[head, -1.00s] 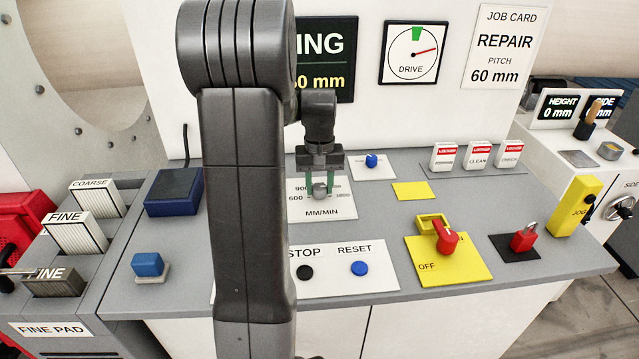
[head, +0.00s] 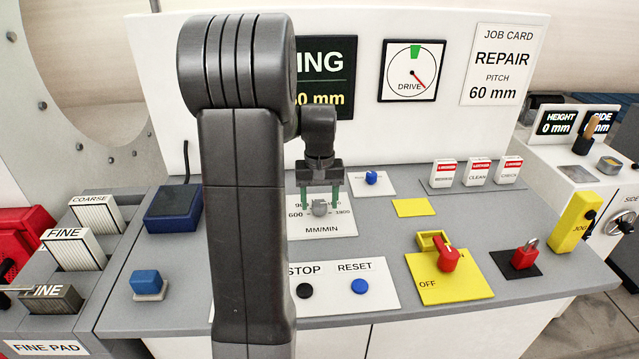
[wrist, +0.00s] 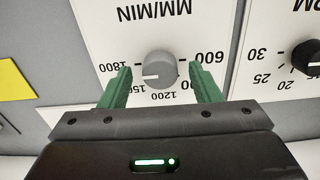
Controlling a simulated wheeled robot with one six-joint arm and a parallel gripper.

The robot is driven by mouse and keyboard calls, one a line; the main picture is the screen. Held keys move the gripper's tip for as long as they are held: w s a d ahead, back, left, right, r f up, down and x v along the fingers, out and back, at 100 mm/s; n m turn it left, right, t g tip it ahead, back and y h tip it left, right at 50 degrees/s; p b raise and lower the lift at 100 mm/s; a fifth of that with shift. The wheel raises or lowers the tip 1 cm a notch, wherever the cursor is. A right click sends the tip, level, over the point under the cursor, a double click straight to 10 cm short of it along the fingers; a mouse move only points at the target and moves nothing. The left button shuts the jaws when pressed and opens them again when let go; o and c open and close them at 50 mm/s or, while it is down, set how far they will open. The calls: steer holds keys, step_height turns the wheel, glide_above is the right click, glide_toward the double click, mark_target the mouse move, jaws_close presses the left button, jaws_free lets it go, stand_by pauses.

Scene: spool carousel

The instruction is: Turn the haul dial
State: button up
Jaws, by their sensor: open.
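The haul dial is a grey round knob (head: 319,207) on a white MM/MIN plate (head: 345,229). In the wrist view the knob (wrist: 159,66) appears upside down, with its white mark toward the left, on the 1500–1800 side. My gripper (head: 320,203) is over the dial with its green fingers pointing down. In the wrist view my gripper (wrist: 160,74) is open, one finger on each side of the knob, with a gap on both sides.
The DRIVE gauge (head: 409,71) has its red needle pointing lower right, away from the green band. A blue button (head: 371,178) stands right behind the dial. STOP (head: 305,290) and RESET (head: 360,286) buttons are in front. A red switch (head: 447,260) is at right.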

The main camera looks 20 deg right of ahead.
mark_target(320, 204)
step_height(320, 204, up, 13)
steer(key=shift+r, duration=0.15)
stand_by(0.5)
step_height(320, 204, down, 14)
stand_by(0.6)
